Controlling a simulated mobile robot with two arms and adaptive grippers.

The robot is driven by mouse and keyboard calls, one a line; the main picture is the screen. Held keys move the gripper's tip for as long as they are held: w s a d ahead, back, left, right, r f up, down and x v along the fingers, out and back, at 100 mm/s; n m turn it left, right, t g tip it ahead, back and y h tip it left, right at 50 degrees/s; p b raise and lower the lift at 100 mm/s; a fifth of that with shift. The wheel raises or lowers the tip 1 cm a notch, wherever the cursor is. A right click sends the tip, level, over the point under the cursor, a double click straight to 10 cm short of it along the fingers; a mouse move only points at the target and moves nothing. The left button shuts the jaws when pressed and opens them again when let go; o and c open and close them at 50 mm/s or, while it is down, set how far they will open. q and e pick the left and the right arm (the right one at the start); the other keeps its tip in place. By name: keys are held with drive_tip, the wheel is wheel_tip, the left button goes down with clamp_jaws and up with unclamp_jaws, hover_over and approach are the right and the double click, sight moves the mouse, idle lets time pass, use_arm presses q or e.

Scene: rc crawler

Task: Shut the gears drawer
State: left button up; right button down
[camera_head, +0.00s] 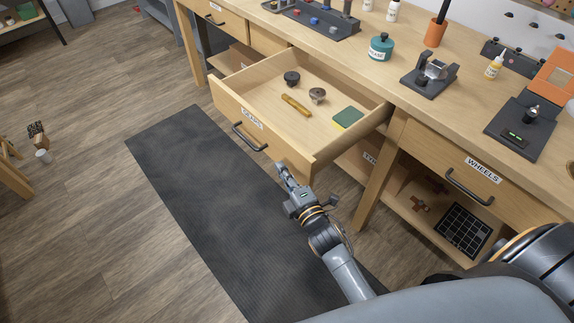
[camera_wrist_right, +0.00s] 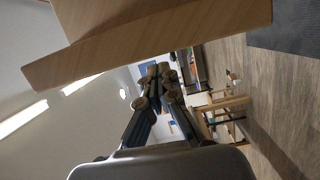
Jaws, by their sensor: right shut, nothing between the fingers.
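The gears drawer (camera_head: 236,116) is pulled well out of the wooden workbench, with a label and a dark handle (camera_head: 249,138) on its front. Inside lie two dark round parts, a yellow-brown stick and a green-and-yellow block. My right gripper (camera_head: 283,168) is shut and empty, just in front of the drawer front's right end and below its top edge. I cannot tell whether it touches the wood. In the right wrist view, the shut fingers (camera_wrist_right: 157,82) show below a wooden panel of the drawer (camera_wrist_right: 150,40). My left gripper is not in view.
The wheels drawer (camera_head: 468,176) to the right is shut. The benchtop (camera_head: 340,62) holds a teal jar (camera_head: 381,47), an orange cup (camera_head: 435,33) and several dark fixtures. A dark mat (camera_head: 200,180) covers clear floor before the drawer. A bench leg (camera_head: 379,180) stands right of my gripper.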

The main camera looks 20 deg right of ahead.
sight(348, 125)
drive_tip(key=shift+w+d, duration=0.25)
drive_tip(key=shift+d, duration=0.5)
drive_tip(key=shift+w+d, duration=0.15)
drive_tip(key=shift+d, duration=0.3)
drive_tip(key=w+d+b, duration=0.1)
drive_tip(key=w+d, duration=0.1)
drive_tip(key=d, duration=0.4)
drive_tip(key=w+d+b, duration=0.1)
drive_tip(key=w+d, duration=0.2)
drive_tip(key=d, duration=0.4)
drive_tip(key=w+d+b, duration=0.2)
drive_tip(key=d, duration=0.5)
drive_tip(key=shift+w+d, duration=0.15)
drive_tip(key=shift+w, duration=0.05)
drive_tip(key=shift+w+d+b, duration=0.3)
drive_tip(key=shift+d, duration=0.6)
drive_tip(key=shift+a, duration=0.15)
